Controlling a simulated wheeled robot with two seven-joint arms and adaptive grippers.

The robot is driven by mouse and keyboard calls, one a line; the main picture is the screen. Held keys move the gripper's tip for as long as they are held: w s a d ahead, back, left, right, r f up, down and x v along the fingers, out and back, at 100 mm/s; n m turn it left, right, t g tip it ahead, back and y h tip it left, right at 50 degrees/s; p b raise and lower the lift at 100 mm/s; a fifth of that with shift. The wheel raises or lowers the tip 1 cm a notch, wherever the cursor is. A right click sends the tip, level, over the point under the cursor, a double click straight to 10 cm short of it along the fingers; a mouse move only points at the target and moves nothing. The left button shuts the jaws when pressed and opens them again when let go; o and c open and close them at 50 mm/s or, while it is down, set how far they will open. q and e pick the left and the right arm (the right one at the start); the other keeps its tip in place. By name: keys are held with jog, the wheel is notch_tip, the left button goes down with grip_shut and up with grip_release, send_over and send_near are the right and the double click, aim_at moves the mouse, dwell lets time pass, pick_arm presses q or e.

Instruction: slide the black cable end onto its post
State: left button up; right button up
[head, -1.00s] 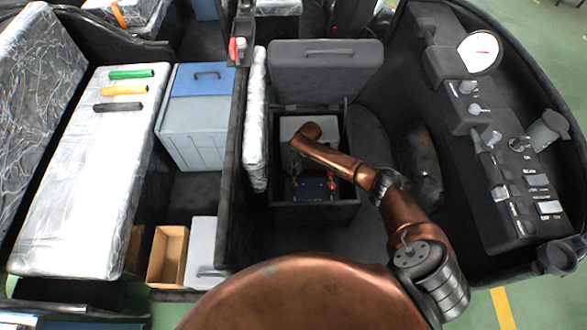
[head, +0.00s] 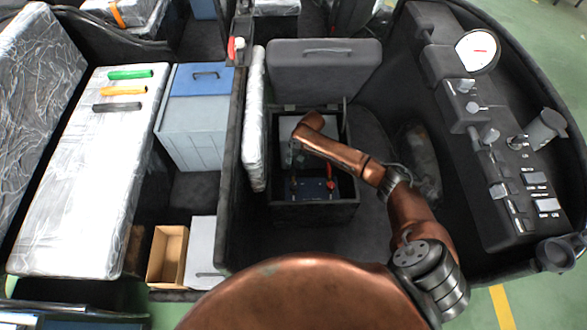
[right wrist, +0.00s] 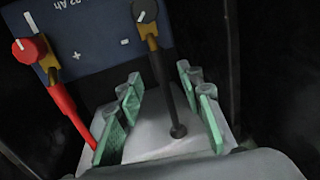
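The blue battery (right wrist: 85,55) sits in an open dark box (head: 312,213), and the battery also shows in the head view (head: 317,188). The black cable end (right wrist: 149,36) has a brass lug at the battery's right post, just below a black cap (right wrist: 145,11). Its black cable (right wrist: 161,80) runs down toward my wrist. My right gripper (right wrist: 163,106) is open, with green pads on either side of this cable and gaps to both sides. In the head view my right gripper (head: 295,160) reaches down into the box, partly hidden. My left gripper is not in view.
A red cable (right wrist: 68,110) with a brass lug and red knob (right wrist: 29,48) is at the other post, close to my left-hand finger. Box walls surround the gripper closely. The raised grey seat (head: 325,68) stands behind, a control console (head: 490,150) to the right.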

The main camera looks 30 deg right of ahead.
notch_tip(320, 180, up, 6)
jog(key=d, duration=0.1)
jog(key=shift+s+r, duration=0.25)
jog(key=shift+s, duration=0.05)
dwell(0.4)
